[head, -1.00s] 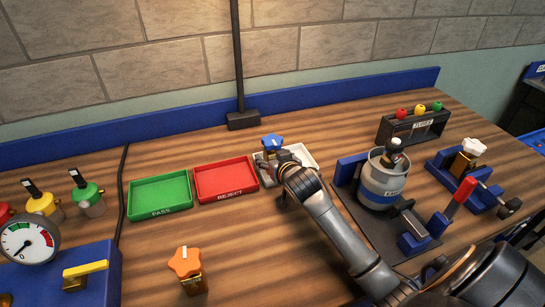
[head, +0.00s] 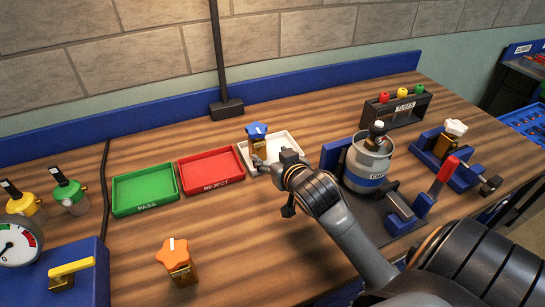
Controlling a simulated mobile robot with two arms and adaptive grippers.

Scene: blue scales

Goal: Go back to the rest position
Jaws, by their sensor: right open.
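My right gripper (head: 270,168) is open at the front edge of the white tray (head: 288,142), in the middle of the head view. A blue-knobbed brass valve (head: 257,137) stands at that tray's left side, just behind the gripper. I cannot tell whether the fingers touch it. My right arm comes in from the lower right and hides part of the worktop. My left gripper is not in view.
Green PASS tray (head: 145,188) and red REJECT tray (head: 211,170) lie left of the white tray. An orange-knobbed valve (head: 176,261) stands in front. A steel pot (head: 368,163) and red-handled clamp (head: 445,174) stand right of my arm. A gauge unit (head: 75,275) is lower left.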

